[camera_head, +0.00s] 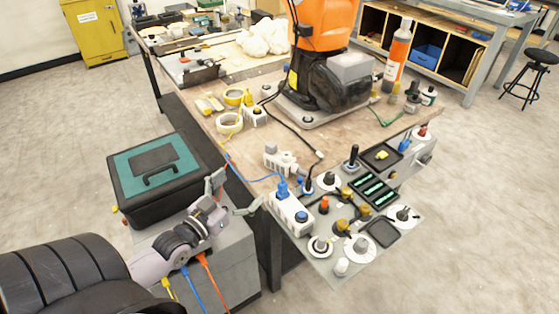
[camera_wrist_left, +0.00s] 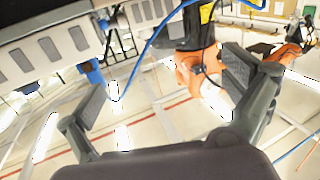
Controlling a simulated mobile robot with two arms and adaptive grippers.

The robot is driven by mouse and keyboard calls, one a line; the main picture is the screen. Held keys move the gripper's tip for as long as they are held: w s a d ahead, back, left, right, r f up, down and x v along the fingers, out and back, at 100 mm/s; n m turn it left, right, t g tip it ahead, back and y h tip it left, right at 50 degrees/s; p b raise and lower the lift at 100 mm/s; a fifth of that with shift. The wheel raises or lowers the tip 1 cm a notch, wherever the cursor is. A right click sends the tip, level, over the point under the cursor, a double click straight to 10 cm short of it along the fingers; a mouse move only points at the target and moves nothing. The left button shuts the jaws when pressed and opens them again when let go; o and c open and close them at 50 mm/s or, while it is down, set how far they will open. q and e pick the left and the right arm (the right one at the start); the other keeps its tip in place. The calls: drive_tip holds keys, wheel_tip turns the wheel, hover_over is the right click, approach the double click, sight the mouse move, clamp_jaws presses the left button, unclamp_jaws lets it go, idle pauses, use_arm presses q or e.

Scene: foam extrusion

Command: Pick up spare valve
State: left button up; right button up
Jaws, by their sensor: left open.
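My left gripper (camera_head: 235,192) is open and empty, beside the near left edge of the workbench (camera_head: 215,128). Its two spread fingers also show in the left wrist view (camera_wrist_left: 165,88), with nothing between them. A small light-grey, valve-like part (camera_head: 280,158) lies on the bench, above and to the right of the gripper; I cannot tell for sure that it is the spare valve. A white block (camera_head: 290,213) with a blue fitting (camera_head: 282,188) and blue tube sits just right of the gripper, apart from it. My right gripper is not in view.
A black and teal toolbox (camera_head: 153,171) stands left of my gripper. A grey panel (camera_head: 345,262) with knobs and connectors is at the bench's near end. An orange robot arm (camera_head: 321,25) stands on the bench. Yellow tape rolls (camera_head: 229,123) and cables lie nearby.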

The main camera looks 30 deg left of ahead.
sight(277, 159)
use_arm(q)
drive_tip(key=w, duration=1)
drive_tip(key=w+p, duration=0.1)
drive_tip(key=w, duration=0.5)
drive_tip(key=shift+d+f, duration=0.15)
drive_tip(key=shift+d, duration=0.15)
drive_tip(key=shift+s, duration=0.1)
drive_tip(key=c, duration=1.5)
drive_tip(key=shift+c, duration=0.5)
